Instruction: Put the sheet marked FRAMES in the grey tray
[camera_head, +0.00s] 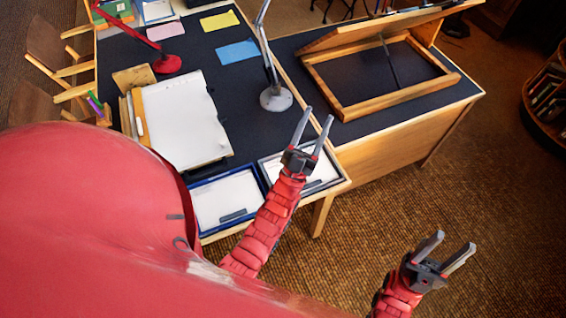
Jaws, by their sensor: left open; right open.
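A large white sheet (182,122) lies on a board on the left dark desk; no FRAMES marking can be read on it. The grey tray (334,163) is at the desk's near right corner, with white paper and a dark strip inside. My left arm and gripper cover part of it. My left gripper (316,116) is open and empty, its fingers pointing up the picture above the grey tray's far side.
A blue tray (220,176) with white paper sits left of the grey tray. Yellow (219,20) and blue (237,52) papers lie farther back. A tilted wooden drafting frame (400,95) occupies the right desk.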

